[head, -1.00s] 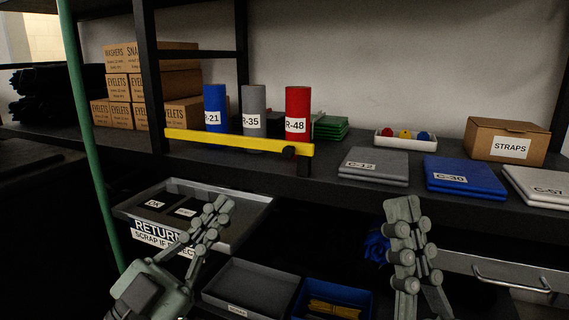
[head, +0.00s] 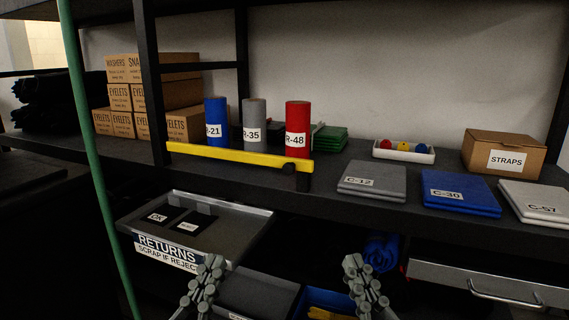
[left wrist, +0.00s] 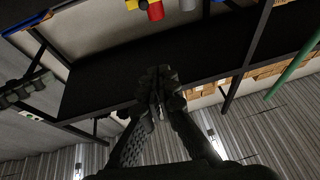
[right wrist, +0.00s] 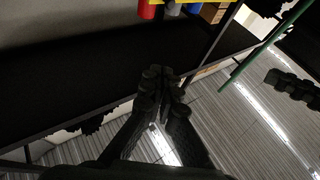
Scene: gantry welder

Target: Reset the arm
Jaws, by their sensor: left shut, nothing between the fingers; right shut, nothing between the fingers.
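My left gripper (head: 205,285) is low in the head view, in front of the returns tray and the grey bin, with its fingers shut and empty. It shows in the middle of the left wrist view (left wrist: 160,88), with the dark underside of a shelf behind it. My right gripper (head: 362,283) is low and right of centre in the head view, in front of the blue bin, also shut and empty. It shows in the right wrist view (right wrist: 160,88). Both grippers are below the shelf edge and appear clear of the things around them.
Below are a returns tray (head: 262,226), grey bin (head: 258,290), blue bin (head: 327,298) and drawer (head: 500,284).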

